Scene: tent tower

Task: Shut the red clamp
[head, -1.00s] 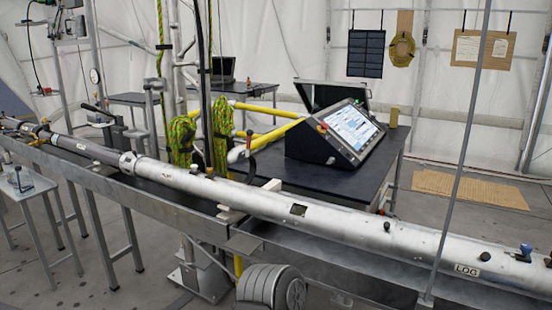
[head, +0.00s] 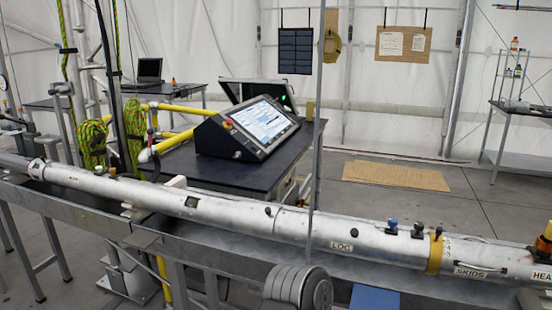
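A long silver tube (head: 225,212) lies across a metal trough from left to right. No clamp shows clearly as red. A small dark lever with a reddish part (head: 152,146) stands behind the tube at the yellow rails; I cannot tell if it is a clamp or whether it is open. An orange-red piece (head: 544,240) sits on the tube at the right edge, partly cut off. A yellow band (head: 435,254) wraps the tube to its left. Neither of my grippers is in view.
A black table (head: 232,176) with a tilted screen console (head: 250,128) stands behind the tube. A thin vertical pole (head: 317,150) rises in front of it. A shelf rack (head: 492,140) stands at back right. Floor around the tan mat (head: 395,175) is clear.

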